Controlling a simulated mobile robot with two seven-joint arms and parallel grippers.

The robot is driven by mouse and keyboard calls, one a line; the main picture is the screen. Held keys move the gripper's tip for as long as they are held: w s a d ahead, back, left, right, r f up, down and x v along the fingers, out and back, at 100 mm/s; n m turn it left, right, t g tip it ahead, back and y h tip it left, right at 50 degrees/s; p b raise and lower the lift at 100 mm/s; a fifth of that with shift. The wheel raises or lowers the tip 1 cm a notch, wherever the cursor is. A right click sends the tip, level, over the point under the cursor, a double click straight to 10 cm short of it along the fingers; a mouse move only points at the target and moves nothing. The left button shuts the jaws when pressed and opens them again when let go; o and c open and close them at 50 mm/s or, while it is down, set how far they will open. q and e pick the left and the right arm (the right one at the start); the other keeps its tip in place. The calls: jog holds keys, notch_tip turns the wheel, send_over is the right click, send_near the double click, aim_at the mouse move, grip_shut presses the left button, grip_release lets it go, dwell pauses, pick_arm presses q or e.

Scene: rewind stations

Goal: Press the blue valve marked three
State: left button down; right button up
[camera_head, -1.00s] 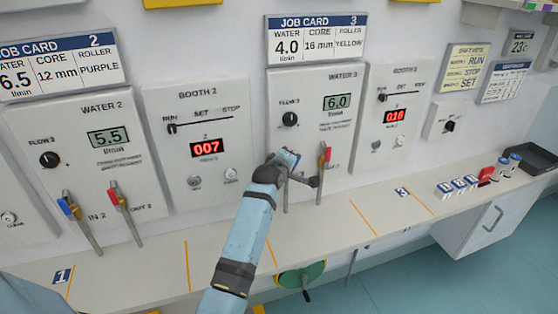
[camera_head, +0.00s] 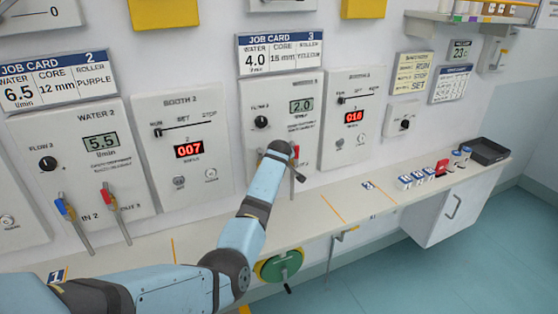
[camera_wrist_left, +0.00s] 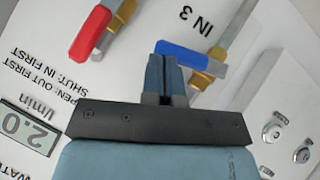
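The blue valve lever (camera_wrist_left: 205,62) shows in the left wrist view on the brass pipe labelled IN 3. It lies across its pipe and is partly behind my fingers. My left gripper (camera_wrist_left: 165,62) has its two fingers together with nothing between them, right over the near end of the blue lever; I cannot tell whether they touch. The red valve lever (camera_wrist_left: 90,34) lies along its own pipe to the left. In the head view my left gripper (camera_head: 293,168) is at the WATER 3 panel (camera_head: 285,96), and my arm hides the blue lever.
The WATER 3 display (camera_head: 301,106) reads 2.0; the job card above (camera_head: 279,54) says water 4.0. The booth panel (camera_head: 352,118) stands to the right. A shelf (camera_head: 330,205) runs below, with several small items and a black tray (camera_head: 484,151) at its right end.

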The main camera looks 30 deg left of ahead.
pick_arm(q)
jog(key=shift+w+f+g+y+b, duration=0.2)
jog(key=shift+f+g+y+b, duration=0.15)
jog(key=shift+f+b, duration=0.3)
pick_arm(e)
jog(key=shift+s+a+f, duration=0.1)
jog(key=shift+a+f, duration=0.25)
jog(key=shift+f, duration=0.4)
pick_arm(q)
jog(key=shift+a+r, duration=0.1)
